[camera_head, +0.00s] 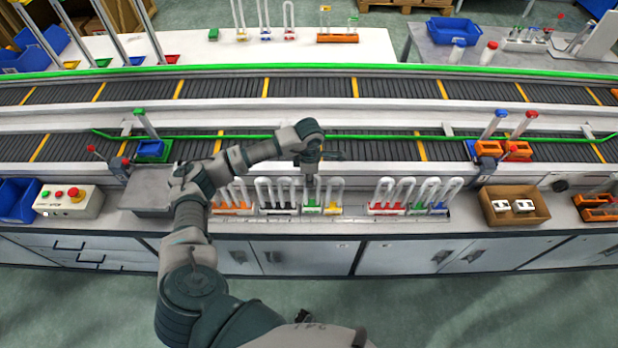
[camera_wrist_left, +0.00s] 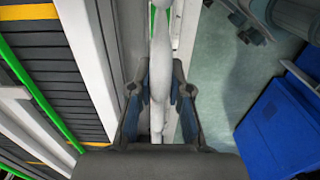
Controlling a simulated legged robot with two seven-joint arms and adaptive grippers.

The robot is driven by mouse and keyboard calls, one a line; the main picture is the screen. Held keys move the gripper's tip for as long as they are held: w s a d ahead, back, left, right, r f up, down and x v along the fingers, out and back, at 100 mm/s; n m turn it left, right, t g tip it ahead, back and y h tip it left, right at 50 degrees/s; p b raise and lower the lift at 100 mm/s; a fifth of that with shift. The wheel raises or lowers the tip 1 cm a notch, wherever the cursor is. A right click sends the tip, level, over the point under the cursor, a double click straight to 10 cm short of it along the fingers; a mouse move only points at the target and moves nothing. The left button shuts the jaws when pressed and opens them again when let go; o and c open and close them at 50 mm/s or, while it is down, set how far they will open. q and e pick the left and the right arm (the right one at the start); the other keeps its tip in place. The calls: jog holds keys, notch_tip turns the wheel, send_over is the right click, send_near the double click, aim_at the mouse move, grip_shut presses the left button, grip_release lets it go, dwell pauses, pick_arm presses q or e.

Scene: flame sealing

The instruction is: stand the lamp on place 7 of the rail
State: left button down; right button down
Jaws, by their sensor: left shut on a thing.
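My left gripper (camera_head: 311,186) points down over the rail (camera_head: 355,221) at the front of the bench. It is shut on a pale glass lamp, which shows between the fingers (camera_wrist_left: 159,105) in the left wrist view as a pale tube (camera_wrist_left: 160,60). In the head view a green base (camera_head: 312,210) shows right below the gripper; whether it stands fully seated on the rail cannot be told. Other U-shaped lamps stand close on both sides, with a yellow-based lamp (camera_head: 333,196) just to the right. My right gripper is not in view.
Orange-based lamps (camera_head: 232,196) stand left on the rail, and red-based (camera_head: 384,194) and blue-based (camera_head: 447,194) lamps stand right. A gap lies between the yellow and red ones. A cardboard box (camera_head: 513,204) is farther right. The conveyor (camera_head: 380,149) runs behind.

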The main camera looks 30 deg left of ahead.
pick_arm(q)
jog(key=shift+a, duration=0.1)
jog(key=shift+f, duration=0.1)
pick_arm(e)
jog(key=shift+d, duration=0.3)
pick_arm(q)
jog(key=shift+a+f, duration=0.15)
jog(key=shift+a, duration=0.05)
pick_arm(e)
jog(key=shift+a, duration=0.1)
pick_arm(q)
jog(key=shift+d+f+b, duration=0.15)
jog(key=shift+f+b, duration=0.35)
jog(key=shift+b, duration=0.05)
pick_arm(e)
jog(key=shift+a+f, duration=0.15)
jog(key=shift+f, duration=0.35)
pick_arm(q)
jog(key=shift+f, duration=0.2)
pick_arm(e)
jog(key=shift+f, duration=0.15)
pick_arm(q)
jog(key=c, duration=1)
grip_release()
notch_tip(320, 180, up, 12)
jog(key=shift+f, duration=0.1)
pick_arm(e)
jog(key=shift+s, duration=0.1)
